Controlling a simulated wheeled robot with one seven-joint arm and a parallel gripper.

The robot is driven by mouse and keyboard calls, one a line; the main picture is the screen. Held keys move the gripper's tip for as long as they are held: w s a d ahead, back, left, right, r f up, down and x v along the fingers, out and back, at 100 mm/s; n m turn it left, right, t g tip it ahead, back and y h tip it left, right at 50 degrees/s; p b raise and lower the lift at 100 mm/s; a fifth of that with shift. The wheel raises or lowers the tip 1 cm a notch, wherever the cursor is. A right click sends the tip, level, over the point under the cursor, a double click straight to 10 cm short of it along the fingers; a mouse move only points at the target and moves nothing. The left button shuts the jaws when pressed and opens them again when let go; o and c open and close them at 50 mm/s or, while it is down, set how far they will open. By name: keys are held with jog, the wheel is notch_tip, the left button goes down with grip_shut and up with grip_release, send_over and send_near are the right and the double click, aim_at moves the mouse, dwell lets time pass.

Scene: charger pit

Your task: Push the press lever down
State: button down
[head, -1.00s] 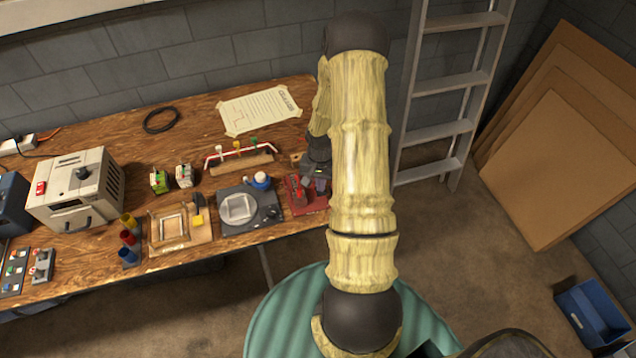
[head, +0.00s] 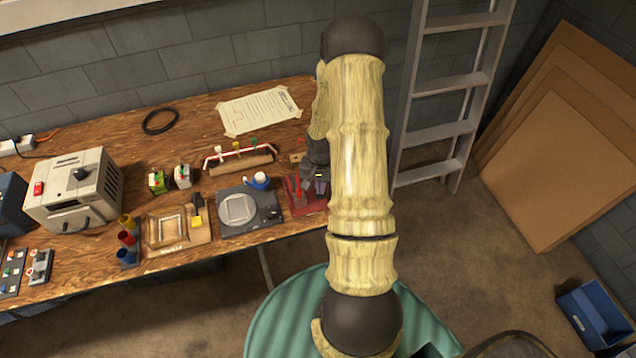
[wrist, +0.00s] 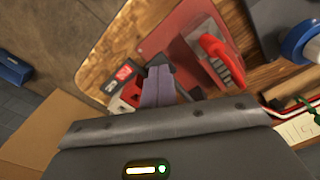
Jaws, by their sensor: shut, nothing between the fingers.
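The press has a flat red base plate (head: 310,207) at the right end of the bench in the head view. The plate also shows in the wrist view (wrist: 181,30). A red upright part (head: 298,187), which looks like the lever, stands on it. My arm hides part of the press in the head view.
A grey device with a round plate (head: 239,209) stands left of the press. A red and white block (wrist: 122,88) sits by my fingers. The bench's front edge is close; a ladder (head: 440,130) stands right.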

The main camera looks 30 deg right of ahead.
jog(key=shift+f+b, duration=0.35)
jog(key=shift+f, duration=0.25)
jog(key=shift+r, duration=0.1)
notch_tip(320, 180, up, 8)
jog(key=p, duration=0.6)
dwell(0.7)
dwell(0.5)
jog(key=s+a+r+n+t, duration=0.1)
jog(key=s+a+r+n, duration=0.3)
jog(key=a+r, duration=0.5)
jog(key=s+a+r+n+t, duration=0.1)
jog(key=s+a+r+n, duration=0.4)
jog(key=a+r, duration=0.5)
notch_tip(320, 180, up, 3)
jog(key=shift+s+a+r+t, duration=0.2)
jog(key=shift+s+t, duration=0.1)
jog(key=shift+s, duration=0.1)
